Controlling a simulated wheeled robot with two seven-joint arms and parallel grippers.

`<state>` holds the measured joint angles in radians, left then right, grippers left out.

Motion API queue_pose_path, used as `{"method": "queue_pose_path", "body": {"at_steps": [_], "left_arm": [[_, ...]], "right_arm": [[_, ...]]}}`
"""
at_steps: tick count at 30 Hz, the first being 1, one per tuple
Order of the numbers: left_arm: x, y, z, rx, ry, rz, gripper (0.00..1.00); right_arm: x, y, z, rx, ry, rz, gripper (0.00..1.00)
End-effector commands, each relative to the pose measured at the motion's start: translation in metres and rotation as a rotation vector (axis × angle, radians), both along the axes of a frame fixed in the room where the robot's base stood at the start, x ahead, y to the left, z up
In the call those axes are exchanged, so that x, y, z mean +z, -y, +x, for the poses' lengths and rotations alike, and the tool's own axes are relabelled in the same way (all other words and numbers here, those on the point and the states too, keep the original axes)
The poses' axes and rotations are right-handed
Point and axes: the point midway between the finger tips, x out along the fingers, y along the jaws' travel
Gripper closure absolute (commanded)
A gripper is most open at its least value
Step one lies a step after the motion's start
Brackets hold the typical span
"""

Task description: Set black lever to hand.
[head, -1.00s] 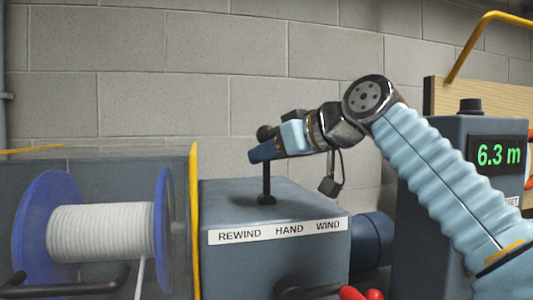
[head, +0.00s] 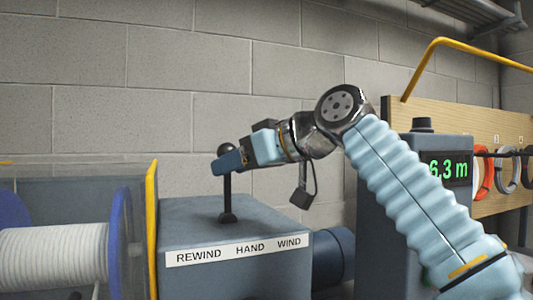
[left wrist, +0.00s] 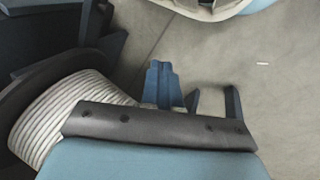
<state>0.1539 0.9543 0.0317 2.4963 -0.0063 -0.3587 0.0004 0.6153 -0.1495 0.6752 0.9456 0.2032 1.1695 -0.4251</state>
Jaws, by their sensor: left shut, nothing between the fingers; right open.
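The black lever (head: 228,193) stands about upright on top of a grey box (head: 185,212). Its black knob shows just above my right gripper (head: 226,163). The box's front label (head: 239,250) reads REWIND, HAND, WIND. In the picture the lever's foot is above the gap between REWIND and HAND. My right gripper is open, its blue fingers at the lever's upper end below the knob. I cannot tell whether they touch it. My left gripper shows only in the left wrist view (left wrist: 162,84), shut and empty, away from the lever.
A white-wound spool with blue flanges (head: 125,245) stands left of the box behind a yellow-edged guard (head: 151,228). A grey counter unit (head: 447,168) reading 6.3 m is at right, behind my right arm. A pegboard with coloured coils (head: 483,178) is beyond it. A block wall closes the back.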

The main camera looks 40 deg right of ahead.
Motion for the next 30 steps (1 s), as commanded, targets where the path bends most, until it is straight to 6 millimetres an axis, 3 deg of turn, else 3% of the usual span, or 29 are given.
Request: {"method": "queue_pose_path", "body": {"at_steps": [6, 13, 18, 30], "left_arm": [[-0.006, 0.000, 0.000, 0.001, -0.001, 0.001, 1.00], [-0.003, 0.000, 0.000, 0.001, -0.001, 0.001, 1.00], [-0.002, 0.000, 0.000, 0.001, 0.000, 0.000, 1.00], [-0.003, 0.000, 0.000, 0.000, 0.000, 0.000, 1.00]], "right_arm": [[0.019, 0.017, -0.049, 0.000, 0.006, 0.000, 0.52], [0.035, 0.031, -0.090, 0.001, 0.008, 0.000, 0.52], [0.039, 0.036, -0.102, 0.001, 0.006, 0.000, 0.52], [0.039, 0.037, -0.103, 0.000, 0.005, 0.001, 0.52]]}}
